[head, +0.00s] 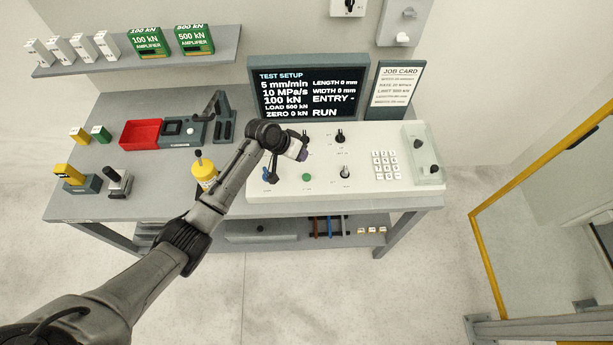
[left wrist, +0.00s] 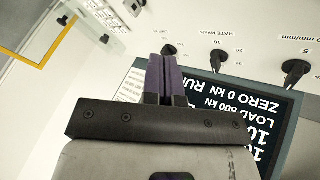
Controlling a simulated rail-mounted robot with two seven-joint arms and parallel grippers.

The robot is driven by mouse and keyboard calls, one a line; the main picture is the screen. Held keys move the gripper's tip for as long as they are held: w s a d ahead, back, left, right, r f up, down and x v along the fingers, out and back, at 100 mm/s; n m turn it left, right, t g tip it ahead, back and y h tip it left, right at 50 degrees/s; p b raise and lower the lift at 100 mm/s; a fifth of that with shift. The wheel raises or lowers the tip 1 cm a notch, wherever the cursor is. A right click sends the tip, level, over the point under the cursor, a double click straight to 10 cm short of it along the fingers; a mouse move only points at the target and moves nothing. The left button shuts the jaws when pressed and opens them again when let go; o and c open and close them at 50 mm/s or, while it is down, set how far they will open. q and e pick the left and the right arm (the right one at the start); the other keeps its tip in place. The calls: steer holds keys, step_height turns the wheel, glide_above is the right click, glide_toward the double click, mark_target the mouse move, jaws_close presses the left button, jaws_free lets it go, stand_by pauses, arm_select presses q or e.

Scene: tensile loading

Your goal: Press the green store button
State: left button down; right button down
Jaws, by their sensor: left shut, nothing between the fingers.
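The green button (head: 307,177) sits on the front part of the white control panel (head: 330,186). My left gripper (head: 303,154) is above the panel, behind the green button in the head view, and apart from it as far as I can tell. Its purple fingers are together and empty in the left wrist view (left wrist: 164,76). The green button does not show in the left wrist view. My right gripper is in neither view.
Dark knobs (head: 340,137) and a keypad (head: 386,164) are on the panel. A blue button (head: 265,174) lies left of the green one. The display (head: 308,92) stands behind. A yellow bottle (head: 204,172) stands left of the panel, close to my left arm.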

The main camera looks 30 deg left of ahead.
arm_select(q)
steer(key=shift+w+d+f+n+t+h, duration=0.35)
steer(key=shift+w+d+t+h, duration=0.2)
steer(key=shift+h, duration=0.35)
steer(key=shift+a+f, duration=0.1)
steer(key=shift+f, duration=0.05)
steer(key=b, duration=0.7)
glide_above(306, 175)
step_height(306, 175, down, 7)
steer(key=shift+a+r, duration=0.1)
steer(key=shift+r, duration=0.05)
steer(key=shift+f+b, duration=0.35)
steer(key=shift+f, duration=0.55)
steer(key=shift+f, duration=0.15)
stand_by(0.7)
steer(key=shift+f, duration=0.25)
